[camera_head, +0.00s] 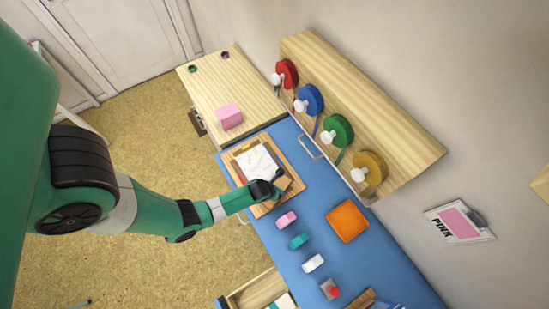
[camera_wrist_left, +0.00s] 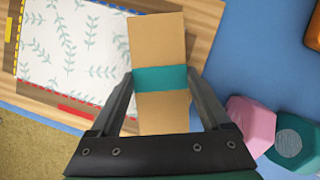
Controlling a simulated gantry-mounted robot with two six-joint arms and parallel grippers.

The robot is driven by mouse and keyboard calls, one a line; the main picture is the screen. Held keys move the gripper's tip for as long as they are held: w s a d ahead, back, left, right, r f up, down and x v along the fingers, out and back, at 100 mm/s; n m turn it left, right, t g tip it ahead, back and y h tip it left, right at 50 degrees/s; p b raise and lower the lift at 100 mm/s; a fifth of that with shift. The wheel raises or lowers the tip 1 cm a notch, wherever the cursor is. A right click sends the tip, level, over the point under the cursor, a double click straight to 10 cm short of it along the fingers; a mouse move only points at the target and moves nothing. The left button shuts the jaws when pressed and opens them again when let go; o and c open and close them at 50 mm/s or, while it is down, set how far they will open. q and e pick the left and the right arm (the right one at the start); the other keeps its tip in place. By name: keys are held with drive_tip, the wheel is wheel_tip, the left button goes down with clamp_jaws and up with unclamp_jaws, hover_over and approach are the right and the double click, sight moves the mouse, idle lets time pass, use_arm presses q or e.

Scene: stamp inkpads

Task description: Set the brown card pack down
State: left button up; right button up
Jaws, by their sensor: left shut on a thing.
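The brown card pack (camera_wrist_left: 158,40) has a teal band around its middle. My left gripper (camera_wrist_left: 161,78) is shut on it, with one finger on each side at the band. In the head view the pack (camera_head: 284,182) is at the tip of my left gripper (camera_head: 268,189), over the lower right part of a wooden board (camera_head: 291,171). The board carries a white leaf-patterned sheet (camera_wrist_left: 65,45). The pack overlaps the sheet's right edge in the wrist view. I cannot tell whether it touches the board. My right gripper is not in view.
On the blue table (camera_head: 318,212) are pink (camera_head: 286,220), teal (camera_head: 299,240) and white (camera_head: 313,263) pieces, a red-topped piece (camera_head: 330,289) and an orange tray (camera_head: 347,221). Tape rolls hang at the wooden panel (camera_head: 370,95). A pink box (camera_head: 229,116) stands farther back. A drawer (camera_head: 262,288) is open.

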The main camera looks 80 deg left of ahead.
use_arm(q)
drive_tip(key=shift+f, duration=0.2)
drive_tip(key=o, duration=1.4)
drive_tip(key=shift+r, duration=0.1)
drive_tip(key=p+v, duration=0.9)
drive_tip(key=v, duration=0.3)
drive_tip(key=shift+r, duration=0.1)
